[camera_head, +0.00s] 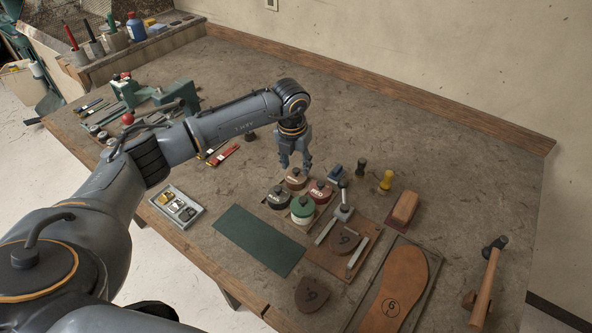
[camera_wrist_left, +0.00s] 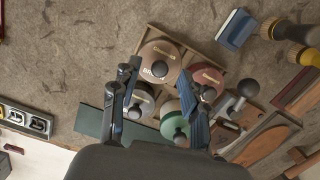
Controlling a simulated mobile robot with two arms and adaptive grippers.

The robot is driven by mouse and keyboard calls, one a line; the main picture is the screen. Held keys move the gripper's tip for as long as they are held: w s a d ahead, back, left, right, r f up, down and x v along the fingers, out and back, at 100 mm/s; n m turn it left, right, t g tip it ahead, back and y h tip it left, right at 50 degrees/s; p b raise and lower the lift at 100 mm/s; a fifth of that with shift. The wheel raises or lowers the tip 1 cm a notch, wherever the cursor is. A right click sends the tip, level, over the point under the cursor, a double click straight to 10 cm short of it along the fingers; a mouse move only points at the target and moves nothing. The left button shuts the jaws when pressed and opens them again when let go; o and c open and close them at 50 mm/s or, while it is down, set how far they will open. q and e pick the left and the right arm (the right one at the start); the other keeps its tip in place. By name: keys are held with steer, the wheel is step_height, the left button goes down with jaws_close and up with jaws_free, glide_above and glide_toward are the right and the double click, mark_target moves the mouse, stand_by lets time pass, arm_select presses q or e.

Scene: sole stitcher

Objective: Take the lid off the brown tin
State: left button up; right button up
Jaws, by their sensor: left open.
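The brown tin (camera_head: 296,177) stands at the back of a cluster of tins in a shallow wooden tray. Its round lid with a dark knob appears in place; in the left wrist view the lid (camera_wrist_left: 152,49) is seen from above. My left gripper (camera_head: 295,163) points down just above the brown tin. Its fingers are open and empty, and in the left wrist view the fingertips (camera_wrist_left: 158,75) lie on either side of the lid's knob. I cannot tell the exact height of the gap. My right gripper is not in view.
A red tin (camera_head: 321,190), a black tin (camera_head: 278,197) and a green tin (camera_head: 303,209) stand close beside the brown one. A blue block (camera_head: 335,172) and a stamp-like tool (camera_head: 344,205) are nearby.

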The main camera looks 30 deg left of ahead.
arm_select(q)
steer(key=shift+w+f, duration=0.1)
steer(key=shift+f, duration=0.6)
steer(key=c, duration=0.9)
steer(key=shift+o, duration=0.2)
